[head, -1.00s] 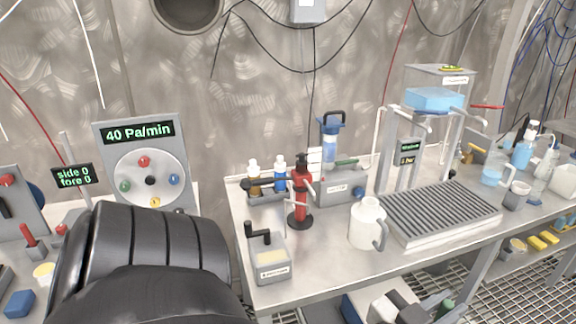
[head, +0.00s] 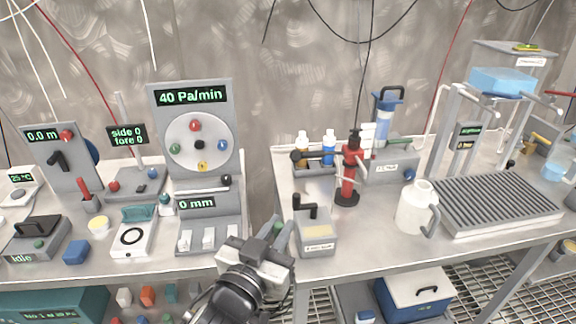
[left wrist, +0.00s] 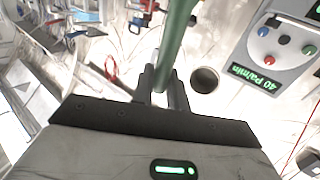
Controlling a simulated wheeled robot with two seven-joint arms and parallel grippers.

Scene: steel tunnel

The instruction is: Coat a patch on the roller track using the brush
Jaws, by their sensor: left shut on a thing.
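My left gripper (head: 270,238) is over the gap between the two benches, in front of the black-cranked box. It is shut on a green-handled thing (head: 277,227), likely the brush. In the left wrist view, the green shaft (left wrist: 178,40) runs up from between the fingers (left wrist: 163,85); no bristles can be made out. A grey ribbed bed (head: 495,203) lies on the right bench; I cannot tell if it is the roller track or whether it has a coated patch. My right gripper is not in view.
A white jug (head: 417,207) stands left of the ribbed bed. The black-cranked box (head: 316,236) and a red pump stand (head: 350,172) are further left. A dial panel reading 40 Pa/min (head: 194,135) stands on the left bench. A blue-and-white cooler (head: 413,295) sits below the right bench.

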